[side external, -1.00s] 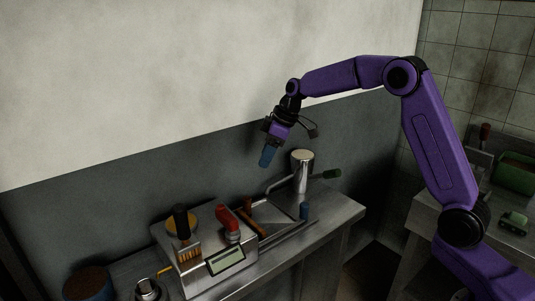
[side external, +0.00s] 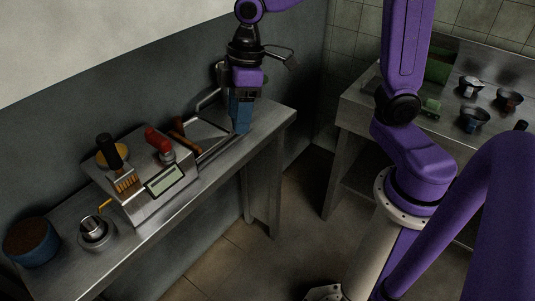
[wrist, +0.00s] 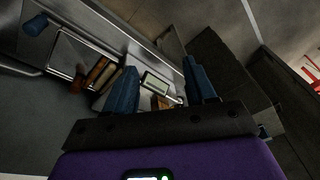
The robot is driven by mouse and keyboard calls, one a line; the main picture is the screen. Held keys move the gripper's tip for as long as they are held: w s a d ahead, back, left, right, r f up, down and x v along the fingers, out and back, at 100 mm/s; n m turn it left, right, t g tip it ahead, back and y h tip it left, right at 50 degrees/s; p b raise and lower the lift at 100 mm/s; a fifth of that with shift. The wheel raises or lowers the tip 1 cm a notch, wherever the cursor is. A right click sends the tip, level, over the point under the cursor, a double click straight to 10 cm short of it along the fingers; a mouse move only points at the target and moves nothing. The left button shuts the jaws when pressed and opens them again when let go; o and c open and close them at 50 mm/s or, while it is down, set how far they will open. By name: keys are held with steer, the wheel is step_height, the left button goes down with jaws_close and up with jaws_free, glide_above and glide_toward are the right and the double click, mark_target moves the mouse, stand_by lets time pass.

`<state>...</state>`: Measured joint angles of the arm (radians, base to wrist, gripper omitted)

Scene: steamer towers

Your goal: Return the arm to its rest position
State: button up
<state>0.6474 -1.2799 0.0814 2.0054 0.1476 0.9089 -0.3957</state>
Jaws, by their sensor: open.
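My gripper (side external: 240,114) points down over the right end of the steel counter (side external: 262,124) in the side view. Its two blue fingers stand apart with nothing between them, as the wrist view (wrist: 162,84) also shows. In the side view it covers part of the metal tray (side external: 200,133) and of the metal cylinder (side external: 221,72) behind; its height above them is hard to tell. My purple arm reaches in from the right, its upper part cut off by the top of the picture.
A scale (side external: 163,183) with a red-handled tool (side external: 158,142) and a brush (side external: 124,182) stands left of the tray. A small metal cup (side external: 93,231) and a round blue-brown container (side external: 31,243) are farther left. Another counter with several cups (side external: 475,118) stands at right. Open floor lies between.

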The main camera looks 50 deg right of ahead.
steer(key=s+d+f+n+h, duration=0.1)
steer(key=s+d, duration=0.3)
steer(key=s, duration=0.5)
steer(key=s+d+f, duration=0.2)
steer(key=s+d, duration=0.1)
steer(key=s, duration=0.7)
steer(key=shift+s+d+f+n+h, duration=0.15)
steer(key=shift+s+d+n+h, duration=0.05)
steer(key=shift+d+n+h, duration=0.2)
